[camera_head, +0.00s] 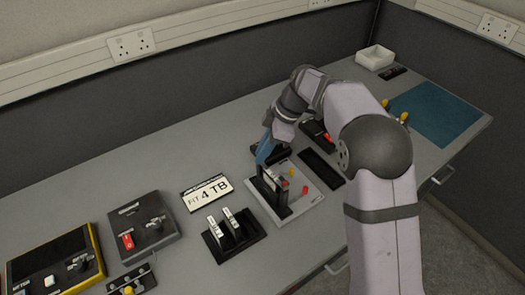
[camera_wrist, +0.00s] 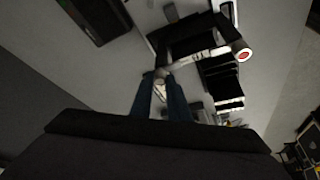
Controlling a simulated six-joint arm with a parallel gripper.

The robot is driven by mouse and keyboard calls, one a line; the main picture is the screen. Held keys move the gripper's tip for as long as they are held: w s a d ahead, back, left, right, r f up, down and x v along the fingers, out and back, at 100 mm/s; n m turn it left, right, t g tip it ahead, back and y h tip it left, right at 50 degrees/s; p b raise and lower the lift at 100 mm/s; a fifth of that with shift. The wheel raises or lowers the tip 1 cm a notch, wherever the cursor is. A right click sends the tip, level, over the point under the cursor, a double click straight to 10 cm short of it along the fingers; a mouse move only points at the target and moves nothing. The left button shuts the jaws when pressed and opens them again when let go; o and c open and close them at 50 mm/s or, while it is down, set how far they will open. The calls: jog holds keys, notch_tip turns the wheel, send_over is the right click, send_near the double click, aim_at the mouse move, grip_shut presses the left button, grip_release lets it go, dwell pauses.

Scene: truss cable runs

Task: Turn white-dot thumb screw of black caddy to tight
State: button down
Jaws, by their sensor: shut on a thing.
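The black caddy (camera_head: 270,190) stands on a light grey plate, under my gripper. In the wrist view the dark caddy (camera_wrist: 188,32) lies just beyond the fingertips, with a grey bar along its near side. A round red-marked end (camera_wrist: 243,55) shows at the bar's right. My gripper (camera_head: 264,160) has blue fingers pointing down at the caddy. In the wrist view my gripper (camera_wrist: 161,76) is shut on a small light piece at the caddy's left end. It appears to be a thumb screw (camera_wrist: 160,90); the fingers partly hide it, and I cannot make out a white dot.
The grey plate (camera_head: 306,198) carries small red and yellow pieces. A black holder with upright light modules (camera_head: 233,236) stands nearby, beside a "FIT 4 TB" card (camera_head: 207,192). A black tray (camera_head: 322,167) lies to the right. Open table lies behind the card.

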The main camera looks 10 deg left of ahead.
jog(key=c, duration=1.7)
grip_release()
jog(key=shift+b+v, duration=0.6)
jog(key=shift+v, duration=3.05)
jog(key=shift+d, duration=0.1)
